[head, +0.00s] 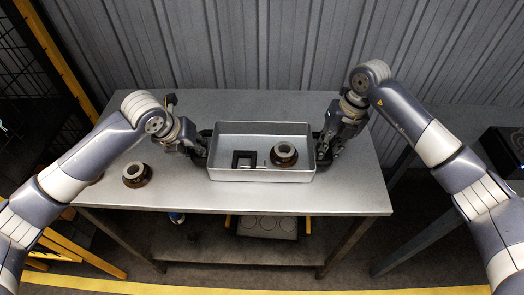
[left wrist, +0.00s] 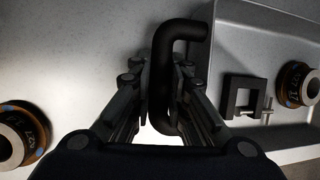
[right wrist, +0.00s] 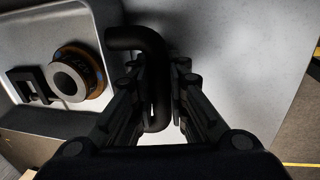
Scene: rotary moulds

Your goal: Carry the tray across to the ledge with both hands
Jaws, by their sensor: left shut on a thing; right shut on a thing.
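The tray (head: 262,128) is a grey metal box with a black handle at each end, on the grey table in the head view. Inside it are a dark square bracket (head: 244,159), a small pin and a brown ring-shaped part (head: 284,154). My left gripper (head: 200,150) is shut on the left handle (left wrist: 166,75), which runs between its fingers in the left wrist view. My right gripper (head: 323,150) is shut on the right handle (right wrist: 152,75). I cannot tell whether the tray touches the table or is slightly above it.
Another brown ring part (head: 137,174) stands on the table (head: 350,195) left of the tray, with one more partly hidden by my left arm. A corrugated wall (head: 260,45) rises behind the table. The tabletop right and in front of the tray is clear.

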